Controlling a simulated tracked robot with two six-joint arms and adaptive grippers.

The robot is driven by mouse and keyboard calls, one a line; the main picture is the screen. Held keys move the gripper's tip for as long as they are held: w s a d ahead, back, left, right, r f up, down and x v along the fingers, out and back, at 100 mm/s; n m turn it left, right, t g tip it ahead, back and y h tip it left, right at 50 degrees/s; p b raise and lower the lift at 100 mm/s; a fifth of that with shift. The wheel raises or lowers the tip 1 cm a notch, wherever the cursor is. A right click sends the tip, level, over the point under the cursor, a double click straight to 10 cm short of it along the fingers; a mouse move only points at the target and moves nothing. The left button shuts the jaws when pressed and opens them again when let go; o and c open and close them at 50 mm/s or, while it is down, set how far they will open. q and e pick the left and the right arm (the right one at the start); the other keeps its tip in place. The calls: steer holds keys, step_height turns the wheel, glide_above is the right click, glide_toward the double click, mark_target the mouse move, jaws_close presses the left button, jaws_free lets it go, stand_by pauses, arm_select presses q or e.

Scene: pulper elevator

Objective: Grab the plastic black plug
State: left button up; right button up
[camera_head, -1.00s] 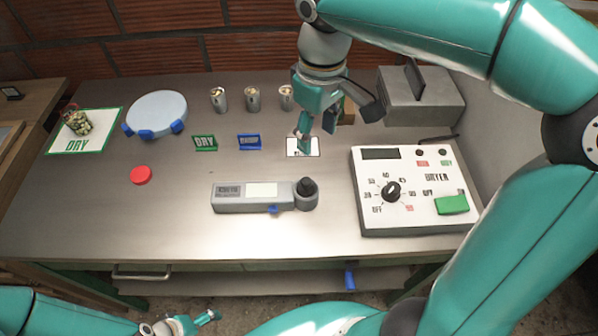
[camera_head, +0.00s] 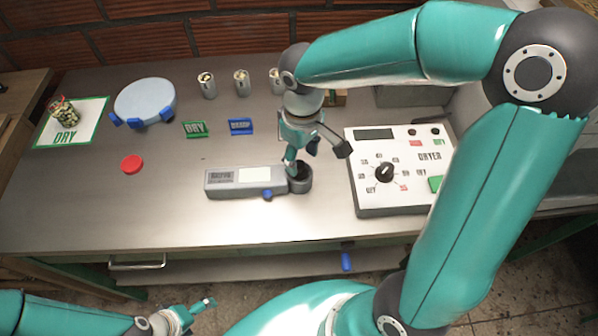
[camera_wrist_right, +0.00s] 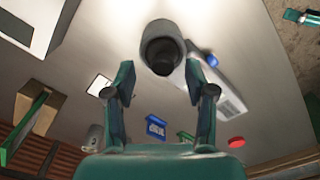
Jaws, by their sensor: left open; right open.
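The black plug (camera_head: 304,171) sits at the round right end of the grey meter (camera_head: 240,182), partly hidden by my right gripper in the head view. In the right wrist view, the dark plug (camera_wrist_right: 163,58) shows in the grey cylinder just beyond the fingertips. My right gripper (camera_head: 296,158) is open and hangs over the meter's round end. In the wrist view, its two fingers (camera_wrist_right: 161,80) are apart, with the plug lying ahead between their directions. Contact cannot be told. My left gripper (camera_head: 205,304) is open and empty, low in front of the table.
The white dryer box (camera_head: 400,205) stands close to the right of the meter. A red disc (camera_head: 132,164) lies left. The table's front is clear.

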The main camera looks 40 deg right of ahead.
mark_target(299, 164)
steer(key=f, duration=0.3)
steer(key=shift+w+a+f, duration=0.15)
steer(key=shift+a+f, duration=0.05)
steer(key=c, duration=0.9)
steer(key=shift+o, duration=0.2)
